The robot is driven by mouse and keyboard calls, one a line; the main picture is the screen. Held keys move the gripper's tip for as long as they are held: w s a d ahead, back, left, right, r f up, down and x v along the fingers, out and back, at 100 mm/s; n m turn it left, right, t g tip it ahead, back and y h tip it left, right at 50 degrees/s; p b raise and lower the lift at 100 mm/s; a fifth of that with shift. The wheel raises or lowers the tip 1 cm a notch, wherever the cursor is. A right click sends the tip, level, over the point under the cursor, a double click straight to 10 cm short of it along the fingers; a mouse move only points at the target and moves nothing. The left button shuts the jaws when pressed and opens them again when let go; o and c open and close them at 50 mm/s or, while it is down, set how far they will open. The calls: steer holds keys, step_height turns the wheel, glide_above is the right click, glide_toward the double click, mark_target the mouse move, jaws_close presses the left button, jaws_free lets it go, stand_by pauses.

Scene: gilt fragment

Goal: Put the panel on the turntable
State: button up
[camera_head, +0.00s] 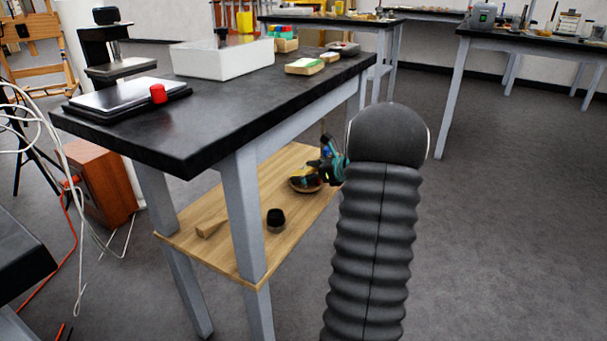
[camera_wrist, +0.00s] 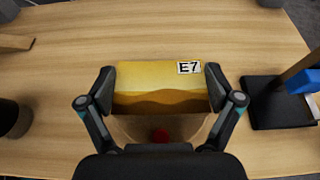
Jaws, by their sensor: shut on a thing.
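A gold panel (camera_wrist: 150,78) with a darker wavy lower band and a white "E7" label sits between the two fingers of my gripper (camera_wrist: 160,84) in the wrist view. My gripper is shut on its left and right edges. In the head view my gripper (camera_head: 331,165) is low over the wooden shelf under the near table, partly hidden by my arm. A round brown thing (camera_head: 303,185), perhaps the turntable, is just below it on the shelf. In the wrist view a brownish surface and a red spot show below the panel. Whether the panel touches anything underneath, I cannot tell.
On the wooden shelf (camera_head: 250,250) are a black cup (camera_head: 275,219) and a wooden wedge (camera_head: 211,226). A black base (camera_wrist: 275,106) with a wooden post and a blue piece is close at right in the wrist view. The dark tabletop (camera_head: 200,125) overhangs the shelf.

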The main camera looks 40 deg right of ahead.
steer(key=shift+f, duration=0.15)
steer(key=o, duration=0.9)
steer(key=shift+o, duration=0.2)
steer(key=shift+s+r, duration=0.1)
steer(key=shift+r, duration=0.15)
steer(key=p+v, duration=0.1)
steer(key=v, duration=1.1)
steer(key=shift+d, duration=0.1)
